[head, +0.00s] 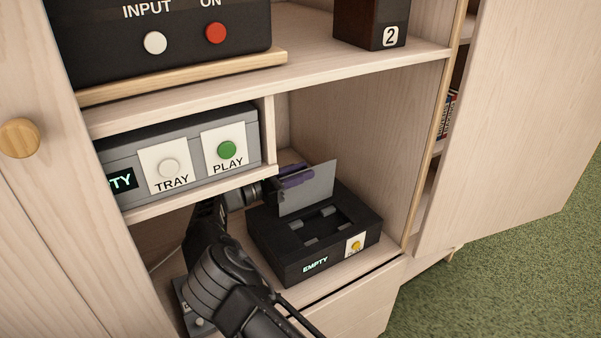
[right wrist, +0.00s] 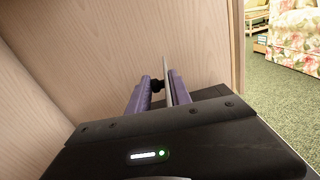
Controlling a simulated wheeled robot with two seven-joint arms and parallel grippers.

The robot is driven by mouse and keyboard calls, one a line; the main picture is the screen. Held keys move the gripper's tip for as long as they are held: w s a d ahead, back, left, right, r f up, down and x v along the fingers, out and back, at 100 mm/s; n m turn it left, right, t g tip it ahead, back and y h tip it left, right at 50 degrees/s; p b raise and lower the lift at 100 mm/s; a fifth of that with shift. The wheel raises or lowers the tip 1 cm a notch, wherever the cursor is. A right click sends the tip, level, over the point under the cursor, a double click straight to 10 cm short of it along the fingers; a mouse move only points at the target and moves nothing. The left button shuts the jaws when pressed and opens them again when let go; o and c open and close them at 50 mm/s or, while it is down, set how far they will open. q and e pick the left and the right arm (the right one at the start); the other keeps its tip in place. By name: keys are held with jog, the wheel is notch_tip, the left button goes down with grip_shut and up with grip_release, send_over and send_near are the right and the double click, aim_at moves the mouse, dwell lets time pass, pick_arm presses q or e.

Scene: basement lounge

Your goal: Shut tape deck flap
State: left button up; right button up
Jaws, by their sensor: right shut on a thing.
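The black tape deck (head: 277,255) sits in the lower right compartment, with a lit "EMPTY" display and a yellow button on its front. Its grey flap (head: 312,192) stands raised and tilted above the open well. My right gripper (head: 297,174) has purple fingers at the flap's upper left part, partly hidden by it. In the right wrist view the gripper (right wrist: 160,80) has one finger on each side of the thin flap (right wrist: 168,77), edge on, and is shut on it. My left gripper is not in view.
A grey player (head: 191,152) with TRAY and PLAY buttons stands on the shelf to the left. A black unit (head: 165,45) and a dark box marked 2 (head: 370,25) stand above. An open cabinet door (head: 520,120) is at right. My arm crosses the lower left compartment.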

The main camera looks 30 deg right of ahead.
grip_shut()
jog(key=shift+s+m, duration=0.3)
dwell(1.5)
jog(key=s+f+m+p, duration=0.1)
jog(key=s+f+m, duration=0.1)
jog(key=s+m, duration=0.3)
jog(key=shift+s+a+f, duration=0.15)
jog(key=shift+s+f, duration=0.15)
jog(key=shift+s, duration=0.6)
jog(key=o, duration=0.6)
grip_release()
